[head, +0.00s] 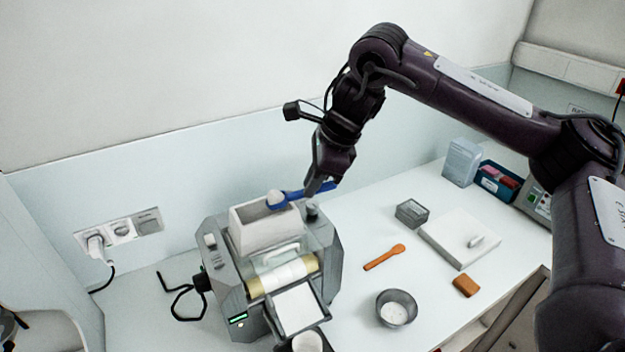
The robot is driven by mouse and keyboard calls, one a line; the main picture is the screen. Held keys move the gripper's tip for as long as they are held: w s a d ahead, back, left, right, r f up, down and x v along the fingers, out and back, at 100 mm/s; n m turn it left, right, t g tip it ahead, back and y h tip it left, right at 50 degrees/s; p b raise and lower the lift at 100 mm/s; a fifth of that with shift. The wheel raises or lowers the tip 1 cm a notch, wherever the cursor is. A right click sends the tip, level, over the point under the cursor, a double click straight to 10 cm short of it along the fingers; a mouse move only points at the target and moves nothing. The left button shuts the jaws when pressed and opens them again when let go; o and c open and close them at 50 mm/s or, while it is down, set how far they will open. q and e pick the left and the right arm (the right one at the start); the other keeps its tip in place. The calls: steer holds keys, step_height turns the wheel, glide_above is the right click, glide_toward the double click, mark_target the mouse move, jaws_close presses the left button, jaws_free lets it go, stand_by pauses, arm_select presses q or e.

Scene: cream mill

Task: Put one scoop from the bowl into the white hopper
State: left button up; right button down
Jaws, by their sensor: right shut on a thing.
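My right gripper (318,182) is shut on the handle of a blue scoop (292,195). The scoop's bowl end, with a white heap in it, is over the white hopper (264,237) on top of the grey mill (232,279). The scoop looks roughly level. I cannot tell whether it touches the hopper's rim. My left gripper is not in view.
A small grey box (411,212), a white board (435,236) and a brown block (467,286) are to the right. A plug with a cable (97,245) is in the wall at left. A white cup (307,342) is below the mill's chute.

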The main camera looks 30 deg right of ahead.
steer(key=shift+f, duration=0.55)
stand_by(1.3)
steer(key=shift+s+d, duration=0.2)
steer(key=shift+d, duration=0.1)
stand_by(0.6)
steer(key=shift+r, duration=3.1)
steer(key=shift+f, duration=0.1)
